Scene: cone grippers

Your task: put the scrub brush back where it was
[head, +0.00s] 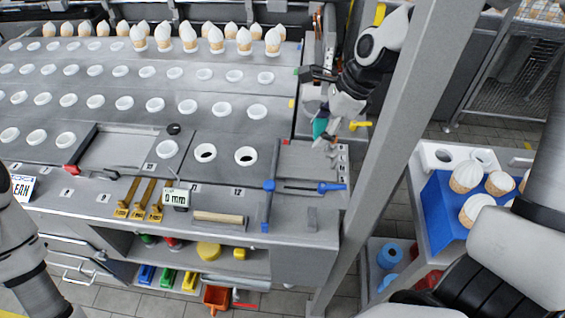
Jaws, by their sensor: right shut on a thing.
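My right gripper (331,118) is at the right end of the grey worktop, with its arm reaching in past the metal post. It is shut on a small teal thing (320,128), likely the scrub brush, though the fingers hide part of it and its shape is unclear. The teal thing is over or beside the grey tray area at the worktop's right end; I cannot tell whether it touches anything. My left arm shows at the lower left edge, but its gripper is out of view.
The worktop (225,178) holds rows of white cups and several filled cones at the back. Yellow-handled tools (140,200) lie near its front edge. Blue, green and yellow items sit on low shelves. A grey post (390,150) stands right of the worktop. A blue cone holder (440,205) is at right.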

